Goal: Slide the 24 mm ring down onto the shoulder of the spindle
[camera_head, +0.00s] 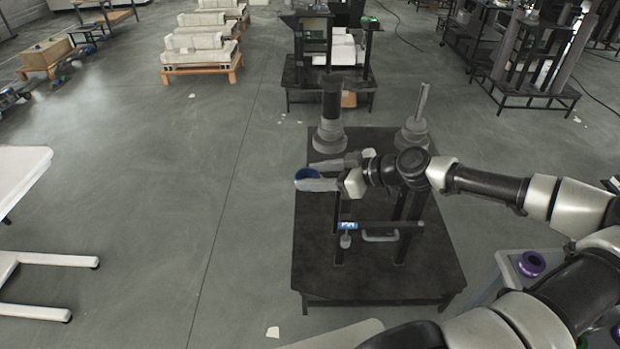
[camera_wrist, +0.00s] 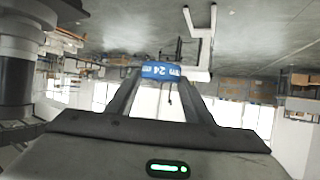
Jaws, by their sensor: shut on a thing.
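The 24 mm ring (camera_head: 306,174) is blue. In the wrist view its printed band (camera_wrist: 160,71) reads 24 and faces the camera. My gripper (camera_head: 322,183) is shut on the ring and holds it in the air at the left side of the dark stand. Two upright posts stand at the stand's far end. One is a thick black post on a grey stepped base (camera_head: 331,122); the other is a thin grey rod on a grey stepped base (camera_head: 414,122). I cannot tell which is the task's spindle. The ring is apart from both.
The dark stand (camera_head: 395,283) has a frame with a small blue label (camera_head: 347,226). A purple ring (camera_head: 531,264) sits on a pale surface at right. A white table (camera_head: 20,175) is at left. Open floor lies between. A dark and grey column (camera_wrist: 18,75) fills the wrist view's left edge.

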